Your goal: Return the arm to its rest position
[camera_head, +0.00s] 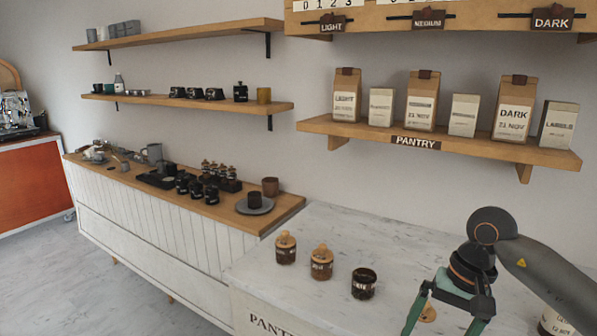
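My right arm comes in from the right edge over the pantry counter (330,235). My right gripper (444,318) points down, its green fingers spread apart. The fingertips run out of the bottom of the view, and I see nothing held between them. A round wooden lid (428,312) shows behind and between the fingers, apparently on the counter. My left arm and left gripper are not in view.
Two lidded jars (286,248) (321,263) and an open dark jar (363,284) stand left of the gripper. A white labelled package (556,322) is partly behind my arm. The pantry shelf (457,148) with several bags hangs above. The counter's back middle is clear.

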